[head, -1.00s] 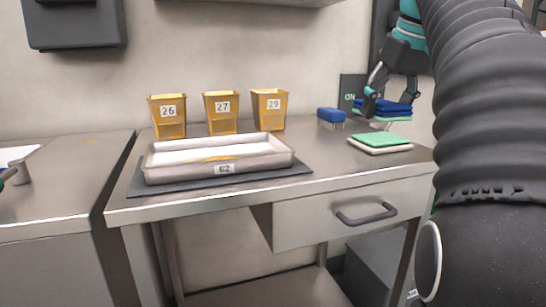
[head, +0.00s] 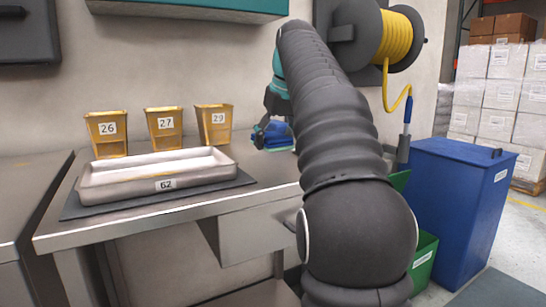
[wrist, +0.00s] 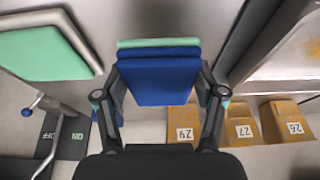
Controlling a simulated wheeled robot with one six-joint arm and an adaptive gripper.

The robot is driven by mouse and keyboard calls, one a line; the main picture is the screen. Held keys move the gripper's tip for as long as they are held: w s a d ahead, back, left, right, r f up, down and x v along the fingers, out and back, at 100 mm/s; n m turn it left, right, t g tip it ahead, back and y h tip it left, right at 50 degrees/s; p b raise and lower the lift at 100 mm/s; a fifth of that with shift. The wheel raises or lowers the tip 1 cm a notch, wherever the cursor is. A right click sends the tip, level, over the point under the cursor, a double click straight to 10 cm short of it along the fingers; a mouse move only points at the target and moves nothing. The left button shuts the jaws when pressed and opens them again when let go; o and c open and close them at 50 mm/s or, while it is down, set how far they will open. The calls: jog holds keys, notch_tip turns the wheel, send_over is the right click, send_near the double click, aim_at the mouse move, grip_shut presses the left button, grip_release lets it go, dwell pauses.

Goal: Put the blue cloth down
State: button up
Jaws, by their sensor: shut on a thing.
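My gripper (wrist: 160,92) is shut on the folded blue cloth (wrist: 158,76), with one finger at each side. The cloth is in several layers, and a pale green band shows along its far edge; I cannot tell whether that is part of the held bundle. In the head view the blue cloth (head: 279,139) is at the right back of the steel bench, partly hidden by my arm. My gripper there (head: 268,130) is also partly covered. Whether the cloth touches anything below it is hidden.
Yellow bins 26 (head: 106,135), 27 (head: 164,128) and 29 (head: 213,126) stand behind tray 62 (head: 130,192). A blue bin (head: 455,200) stands right of the bench.

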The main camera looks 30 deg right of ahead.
aim_at(275, 165)
jog(key=shift+f+b, duration=0.8)
jog(key=shift+f, duration=1.2)
jog(key=shift+f, duration=0.1)
jog(key=shift+f, duration=0.2)
jog(key=o, duration=1.3)
jog(key=shift+f, duration=0.1)
